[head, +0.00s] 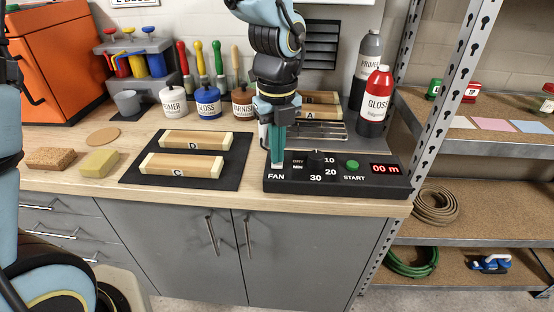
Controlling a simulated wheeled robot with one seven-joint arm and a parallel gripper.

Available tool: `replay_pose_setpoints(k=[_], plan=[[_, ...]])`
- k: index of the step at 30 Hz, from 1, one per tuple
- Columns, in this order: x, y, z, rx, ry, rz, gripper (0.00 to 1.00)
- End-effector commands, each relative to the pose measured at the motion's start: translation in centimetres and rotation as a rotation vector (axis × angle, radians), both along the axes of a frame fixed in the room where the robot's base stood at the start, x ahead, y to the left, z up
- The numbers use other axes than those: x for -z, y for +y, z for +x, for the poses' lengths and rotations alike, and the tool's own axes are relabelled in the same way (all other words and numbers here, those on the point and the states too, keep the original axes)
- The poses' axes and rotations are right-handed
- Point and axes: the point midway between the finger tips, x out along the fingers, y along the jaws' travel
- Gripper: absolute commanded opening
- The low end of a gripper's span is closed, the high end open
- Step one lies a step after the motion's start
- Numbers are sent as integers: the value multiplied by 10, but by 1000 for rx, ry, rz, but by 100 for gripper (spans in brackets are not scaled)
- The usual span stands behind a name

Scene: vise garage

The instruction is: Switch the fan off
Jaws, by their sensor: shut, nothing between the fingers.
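The control box (338,183) is a black panel on the front right of the wooden workbench. It carries the label FAN at its left end, a dial marked DRY MIN with 10, 20 and 30, a green START button (352,165) and a red display (385,169) reading "00 m". My gripper (277,162) points down over the left end of the box, just above the FAN label. Its teal fingers are together with nothing between them. A small white part, probably the fan switch (277,169), shows at the fingertips. The fingers hide most of it, so its position and any contact are unclear.
Wood blocks marked D (195,139) and C (181,166) lie on a black mat (230,171) left of the box. GLOSS (374,103) and PRIMER (367,62) bottles stand behind the box. A metal shelf post (440,85) rises at right. The bench's front edge is close.

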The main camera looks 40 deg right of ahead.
Motion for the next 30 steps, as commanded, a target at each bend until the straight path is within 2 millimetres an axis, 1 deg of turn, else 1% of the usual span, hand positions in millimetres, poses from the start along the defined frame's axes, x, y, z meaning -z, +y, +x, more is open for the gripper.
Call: replay_pose_setpoints(k=[17,22,30], plan=[[7,0,0,0,1,1,0],[1,0,0,0,1,0,0],[-20,0,0,-1,1,1,0]])
